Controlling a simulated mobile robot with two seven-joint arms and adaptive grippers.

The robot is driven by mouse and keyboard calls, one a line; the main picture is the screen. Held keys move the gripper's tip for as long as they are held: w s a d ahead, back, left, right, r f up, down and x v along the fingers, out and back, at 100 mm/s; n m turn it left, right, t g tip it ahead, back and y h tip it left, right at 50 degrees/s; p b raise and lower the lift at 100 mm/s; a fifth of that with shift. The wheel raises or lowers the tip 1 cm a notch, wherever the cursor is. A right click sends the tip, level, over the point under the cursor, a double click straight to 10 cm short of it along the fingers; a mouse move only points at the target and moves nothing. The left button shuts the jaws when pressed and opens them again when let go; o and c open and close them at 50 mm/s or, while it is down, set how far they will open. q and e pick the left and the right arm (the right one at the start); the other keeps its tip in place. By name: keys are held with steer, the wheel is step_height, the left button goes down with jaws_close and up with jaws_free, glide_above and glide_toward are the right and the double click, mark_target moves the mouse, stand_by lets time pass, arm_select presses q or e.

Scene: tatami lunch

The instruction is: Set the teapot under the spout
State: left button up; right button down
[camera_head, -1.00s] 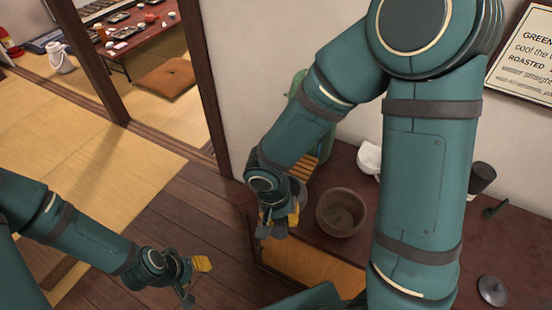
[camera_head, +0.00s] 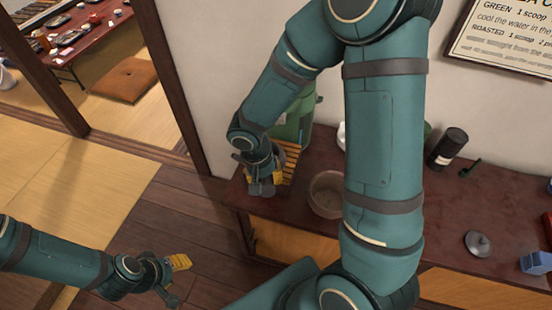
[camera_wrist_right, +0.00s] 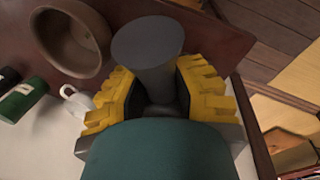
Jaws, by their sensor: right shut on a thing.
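My right gripper (camera_head: 262,180) is shut on a dark grey flared piece (camera_wrist_right: 150,50), which looks like the teapot's handle. In the wrist view it stands between the yellow finger pads. The teapot's body is mostly hidden by the gripper and cannot be made out clearly. The green dispenser (camera_head: 306,118) stands against the wall just behind my right forearm; its spout is hidden. My left gripper (camera_head: 172,278) is open and empty over the floor.
A brown bowl (camera_head: 325,205) stands right of the gripper on the dark red counter (camera_head: 430,205). A white pitcher (camera_head: 341,135) is partly behind my arm. A black canister (camera_head: 450,145), a grey lid (camera_head: 478,243) and a blue box (camera_head: 537,262) lie farther right.

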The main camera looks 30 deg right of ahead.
mark_target(276, 155)
steer(key=w+d, duration=0.2)
steer(key=d, duration=0.1)
steer(key=w+d, duration=0.3)
steer(key=shift+w+d+p, duration=0.15)
steer(key=shift+w+p, duration=0.15)
steer(key=shift+p, duration=0.1)
steer(key=shift+f+b, duration=0.35)
steer(key=shift+f, duration=1.45)
steer(key=shift+f, duration=0.1)
steer(key=c, duration=0.9)
jaws_free()
steer(key=shift+o, duration=0.2)
